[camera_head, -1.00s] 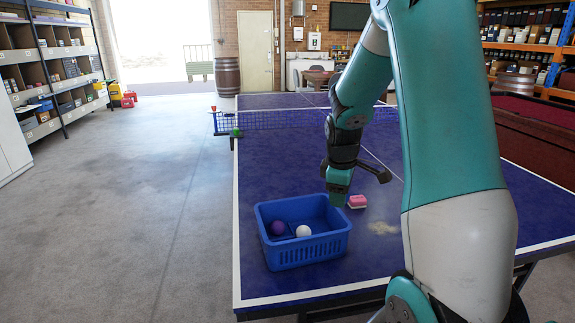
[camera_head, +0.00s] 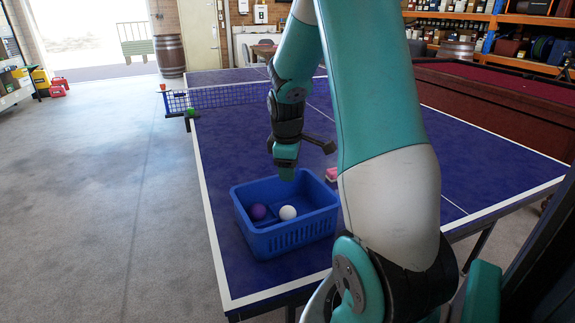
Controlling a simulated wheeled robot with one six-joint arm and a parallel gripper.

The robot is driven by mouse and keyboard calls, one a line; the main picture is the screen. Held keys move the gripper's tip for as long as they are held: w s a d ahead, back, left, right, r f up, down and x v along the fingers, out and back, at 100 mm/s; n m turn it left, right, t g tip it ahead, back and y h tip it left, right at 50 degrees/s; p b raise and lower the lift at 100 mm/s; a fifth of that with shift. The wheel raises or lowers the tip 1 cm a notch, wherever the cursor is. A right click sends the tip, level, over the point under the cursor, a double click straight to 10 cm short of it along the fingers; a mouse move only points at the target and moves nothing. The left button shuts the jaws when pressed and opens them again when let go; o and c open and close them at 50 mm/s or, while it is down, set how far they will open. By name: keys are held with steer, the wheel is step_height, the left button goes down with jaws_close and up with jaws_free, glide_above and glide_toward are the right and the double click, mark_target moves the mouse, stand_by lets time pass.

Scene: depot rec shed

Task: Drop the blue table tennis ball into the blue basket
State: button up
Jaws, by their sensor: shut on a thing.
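The blue basket (camera_head: 290,238) stands upright on the near end of the blue table tennis table. A purple ball (camera_head: 258,212) and a white ball (camera_head: 288,213) lie inside it. My gripper (camera_head: 287,174) points down at the basket's back rim, towards its right half; its height above the rim is hard to judge. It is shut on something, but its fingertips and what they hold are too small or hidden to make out. I see no blue table tennis ball apart from it on the table or in the basket.
A pink sponge-like block (camera_head: 331,174) lies right of the basket, partly behind my arm. The table (camera_head: 225,160) is otherwise clear left of and behind the basket, up to the net (camera_head: 225,96). A green ball-like thing (camera_head: 191,113) is at the net's left end.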

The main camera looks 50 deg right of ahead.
steer(key=shift+f, duration=0.7)
steer(key=shift+r, duration=0.1)
steer(key=o, duration=1)
steer(key=shift+r, duration=0.1)
steer(key=a+r, duration=0.1)
steer(key=r, duration=0.4)
steer(key=s+a+r, duration=0.1)
steer(key=r, duration=0.5)
steer(key=a+r+p, duration=0.1)
steer(key=r, duration=0.5)
steer(key=shift+s, duration=0.25)
